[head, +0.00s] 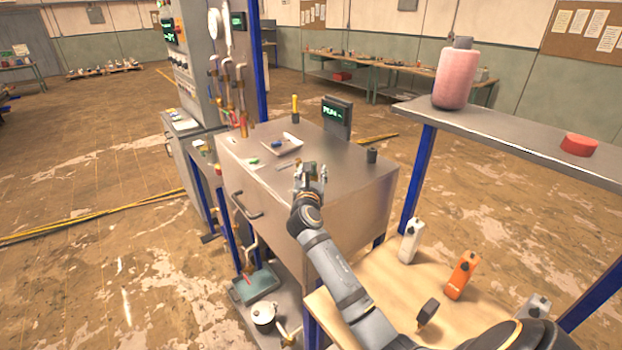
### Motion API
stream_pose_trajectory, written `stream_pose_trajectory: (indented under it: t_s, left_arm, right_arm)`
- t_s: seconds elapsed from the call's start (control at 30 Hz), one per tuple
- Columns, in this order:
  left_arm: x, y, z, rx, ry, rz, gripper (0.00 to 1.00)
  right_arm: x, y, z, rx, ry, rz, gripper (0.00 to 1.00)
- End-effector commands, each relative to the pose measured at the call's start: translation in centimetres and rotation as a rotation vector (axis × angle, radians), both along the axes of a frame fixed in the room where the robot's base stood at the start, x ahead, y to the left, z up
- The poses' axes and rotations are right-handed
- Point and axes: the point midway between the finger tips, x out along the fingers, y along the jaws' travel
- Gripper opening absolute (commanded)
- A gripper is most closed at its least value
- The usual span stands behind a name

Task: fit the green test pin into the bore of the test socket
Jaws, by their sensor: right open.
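My right gripper (312,170) is over the front part of the steel cabinet top (338,160), its fingers pointing away from me. It is open. A small dark piece with a hint of green shows at its fingertips; I cannot tell whether it lies between them or behind them. A small green piece (252,161) lies on a pale sheet at the left of the top; I cannot tell if it is the test pin. A short dark cylinder (372,156) stands upright at the right edge, apart from the gripper; it may be the test socket, but no bore can be made out. My left gripper is out of view.
A shallow tray (297,147) with a blue item lies behind the gripper. A yellow-handled tool (295,105) stands at the back corner, near a display (337,117). A raised shelf (510,142) with a pink canister (455,80) is at right. The top is clear between gripper and dark cylinder.

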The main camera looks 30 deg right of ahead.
Motion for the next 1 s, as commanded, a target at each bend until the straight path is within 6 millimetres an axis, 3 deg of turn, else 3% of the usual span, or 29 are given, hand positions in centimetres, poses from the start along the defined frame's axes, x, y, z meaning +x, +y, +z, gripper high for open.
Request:
stream_pose_trajectory:
  t_s: [0.3, 0.5, 1.0]
  left_arm:
    - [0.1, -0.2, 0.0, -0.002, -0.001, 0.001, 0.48]
    - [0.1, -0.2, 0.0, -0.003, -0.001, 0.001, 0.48]
    - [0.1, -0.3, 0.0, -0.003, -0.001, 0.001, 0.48]
  right_arm:
    - [-5.8, 4.5, -0.2, 0.008, 0.002, 0.001, 0.49]
    - [-8.4, 6.5, -0.1, 0.005, 0.001, 0.001, 0.49]
    - [-8.9, 6.8, 0.0, 0.000, 0.000, 0.000, 0.49]
